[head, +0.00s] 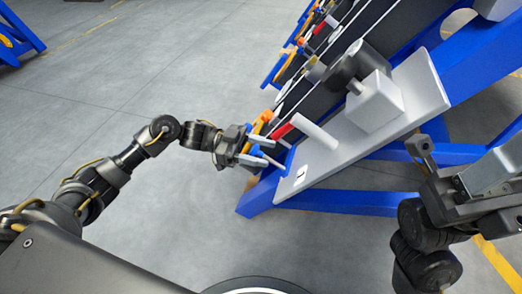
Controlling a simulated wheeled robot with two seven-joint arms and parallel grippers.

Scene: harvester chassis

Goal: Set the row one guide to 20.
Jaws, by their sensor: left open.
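The row one unit is a light grey plate (300,186) with a small "1" label at its lower left end. A white peg (316,132) stands up from it, with a red piece (284,130) beside it. An orange piece (261,122) lies left of the red one. I cannot tell which of these is the guide, and no scale numbers can be read. My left gripper (266,151) is open at the plate's left end, its fingers pointing right, close to the orange and red pieces. I cannot tell whether it touches them. My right gripper (421,150) is at the right; its jaws are unclear.
A white block (375,102) with a dark round knob (357,66) sits farther up the plate. Similar rows repeat behind it. Blue frame beams (340,201) run below and right of the plate. The grey floor (150,60) at left is clear.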

